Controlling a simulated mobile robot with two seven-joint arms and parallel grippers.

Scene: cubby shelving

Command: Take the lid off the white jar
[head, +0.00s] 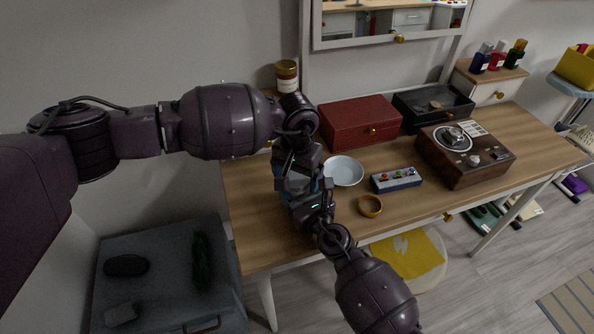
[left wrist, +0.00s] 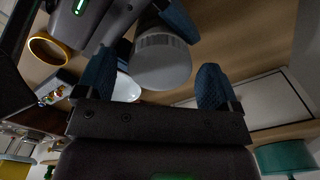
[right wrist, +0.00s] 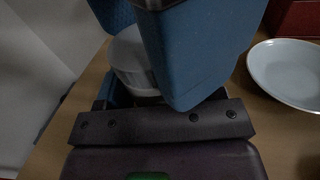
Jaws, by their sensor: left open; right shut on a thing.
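The white jar's ribbed lid (left wrist: 162,64) faces the left wrist camera, with the jar body (left wrist: 149,22) behind it. My left gripper (left wrist: 156,84) is open, with one blue finger on each side of the lid. I cannot tell whether the fingers touch it. My right gripper (head: 304,188) is shut on the jar over the table. The jar (right wrist: 134,58) is partly covered by blue fingers in the right wrist view. In the head view my left gripper (head: 296,164) is right above the right one, and the two hide the jar.
On the wooden table (head: 262,225) are a pale bowl (head: 343,171), a brass ring (head: 370,206), a button box (head: 396,180), a red box (head: 358,122), a black tray (head: 418,122) and a turntable (head: 464,155). A lidded jar (head: 287,76) stands at the back left.

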